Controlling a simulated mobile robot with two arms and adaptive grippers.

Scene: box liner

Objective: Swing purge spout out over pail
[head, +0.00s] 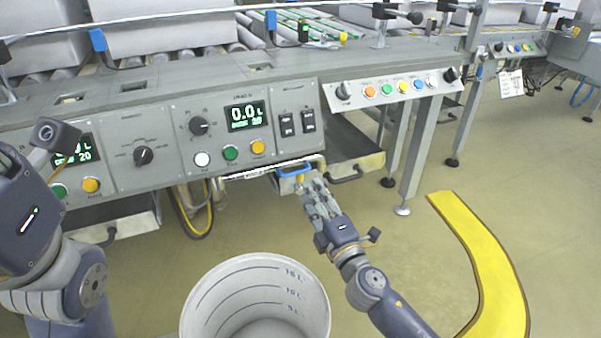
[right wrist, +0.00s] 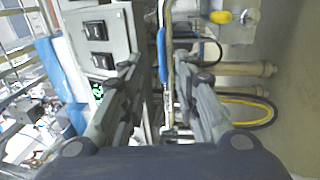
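The purge spout (head: 315,160) appears as a thin metal tube under the control panel's lower edge, with a blue grip (head: 292,171). In the right wrist view the blue grip (right wrist: 162,55) and tube lie in the gap between my right fingers. My right gripper (head: 312,195) is open, just in front of and below the spout; its fingers (right wrist: 165,98) are spread, and no contact is clear. The white pail (head: 308,293), with volume marks inside, stands at bottom centre, nearer than the spout. My left gripper's body (head: 25,215) is at the left edge; its fingers cannot be made out.
The control panel (head: 175,115) carries knobs, buttons and displays reading 0.0 L. Hoses (head: 192,215) hang beneath it. A side panel (head: 395,88) and table legs (head: 415,150) stand right. A yellow floor strip (head: 485,265) curves right; floor between it and the legs is clear.

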